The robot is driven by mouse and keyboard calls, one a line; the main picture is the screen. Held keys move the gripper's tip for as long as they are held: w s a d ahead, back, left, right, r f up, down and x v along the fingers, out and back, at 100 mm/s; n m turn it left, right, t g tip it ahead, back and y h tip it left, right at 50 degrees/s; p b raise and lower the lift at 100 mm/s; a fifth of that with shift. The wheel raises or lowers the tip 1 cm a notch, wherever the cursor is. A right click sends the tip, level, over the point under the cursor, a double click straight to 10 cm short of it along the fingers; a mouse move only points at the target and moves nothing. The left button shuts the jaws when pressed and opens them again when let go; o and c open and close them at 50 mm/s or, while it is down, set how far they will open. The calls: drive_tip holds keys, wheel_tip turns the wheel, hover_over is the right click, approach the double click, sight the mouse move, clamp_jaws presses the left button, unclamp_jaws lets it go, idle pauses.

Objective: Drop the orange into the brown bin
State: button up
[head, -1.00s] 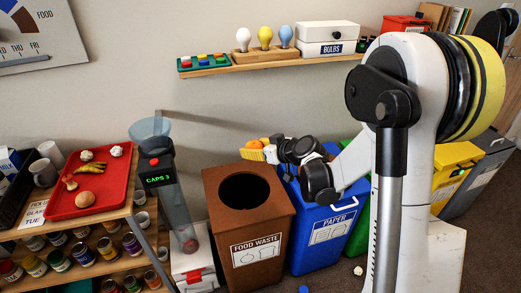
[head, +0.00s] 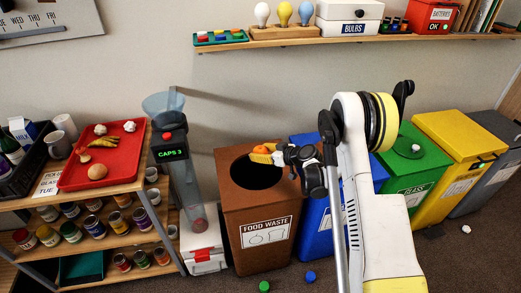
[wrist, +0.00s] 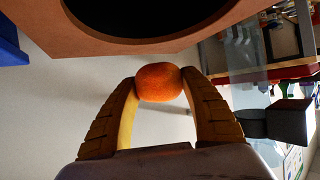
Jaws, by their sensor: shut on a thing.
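The brown bin (head: 262,225), labelled FOOD WASTE, stands on the floor with a round dark opening in its top. My gripper (head: 263,151) is at the back right of that opening in the head view, above the bin top. My gripper (wrist: 159,82) is shut on the orange (wrist: 159,82), which sits between the two yellow fingertips in the wrist view. In the head view the orange (head: 261,149) is small and partly hidden by the fingers. In the wrist view the bin's rim (wrist: 140,48) and dark opening lie at the top, apart from the orange.
A blue bin (head: 313,215) stands close right of the brown one, with green (head: 414,160), yellow (head: 462,140) and grey bins beyond. A clear caps tube (head: 190,190) stands left. A red tray (head: 112,178) lies on the shelf unit. Caps lie on the floor.

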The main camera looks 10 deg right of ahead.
drive_tip(key=shift+f+b, duration=0.6)
drive_tip(key=shift+f, duration=1)
drive_tip(key=o, duration=1.2)
drive_tip(key=shift+o, duration=0.2)
drive_tip(key=shift+r, duration=0.1)
drive_tip(key=v, duration=1.2)
